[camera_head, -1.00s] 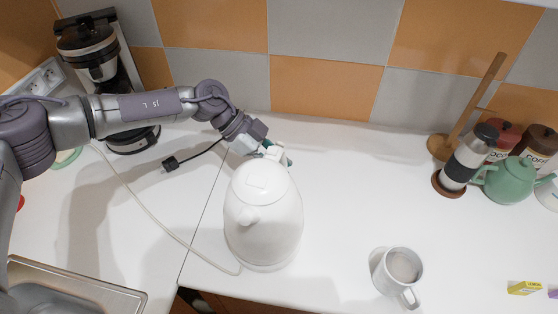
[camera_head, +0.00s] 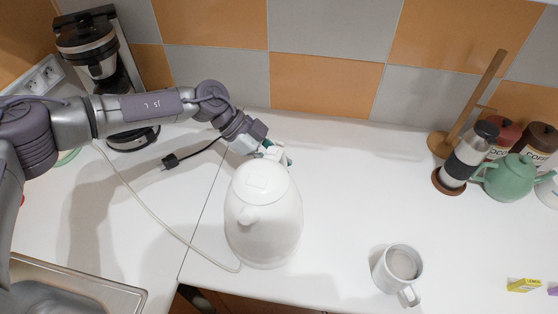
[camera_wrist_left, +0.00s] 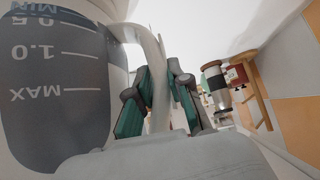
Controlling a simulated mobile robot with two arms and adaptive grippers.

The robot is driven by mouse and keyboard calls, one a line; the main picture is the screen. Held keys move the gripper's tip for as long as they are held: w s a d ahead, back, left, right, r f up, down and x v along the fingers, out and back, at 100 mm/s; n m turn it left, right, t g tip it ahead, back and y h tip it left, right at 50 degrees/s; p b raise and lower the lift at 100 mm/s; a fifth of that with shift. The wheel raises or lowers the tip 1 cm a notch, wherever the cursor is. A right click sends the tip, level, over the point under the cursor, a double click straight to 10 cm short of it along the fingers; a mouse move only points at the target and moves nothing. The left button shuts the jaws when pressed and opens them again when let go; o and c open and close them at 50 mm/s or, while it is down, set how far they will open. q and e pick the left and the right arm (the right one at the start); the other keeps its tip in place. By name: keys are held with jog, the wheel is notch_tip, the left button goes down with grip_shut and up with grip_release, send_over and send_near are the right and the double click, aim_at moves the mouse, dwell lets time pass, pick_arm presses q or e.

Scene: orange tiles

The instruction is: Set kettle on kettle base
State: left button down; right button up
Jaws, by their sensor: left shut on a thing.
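The white kettle (camera_head: 263,215) stands upright over the counter near the middle of the head view, its spout toward the front. In the left wrist view its body (camera_wrist_left: 65,90) shows a dark water window with level marks. My left gripper (camera_head: 274,153) is at the back of the kettle, shut on its handle. The handle (camera_wrist_left: 157,75) passes between the green-padded fingers in the wrist view. The kettle base is not clearly seen; the kettle's body hides what is under it. A white cord (camera_head: 150,213) runs to the kettle's lower left. My right gripper is not in view.
A white mug (camera_head: 400,268) stands at the front right. A coffee maker (camera_head: 95,60) is at the back left, and a sink (camera_head: 70,290) at the front left. A green teapot (camera_head: 510,178), a French press (camera_head: 468,155) and jars stand at the right. The counter's middle right is clear.

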pick_arm(q)
jog(key=shift+d+f, duration=0.1)
jog(key=c, duration=1.4)
grip_release()
jog(key=shift+o, duration=0.2)
jog(key=shift+s+f, duration=0.1)
jog(key=shift+f, duration=0.1)
jog(key=shift+p+v, duration=0.55)
jog(key=shift+v, duration=0.35)
jog(key=p+v, duration=0.6)
jog(key=v, duration=0.3)
jog(key=shift+r, duration=0.15)
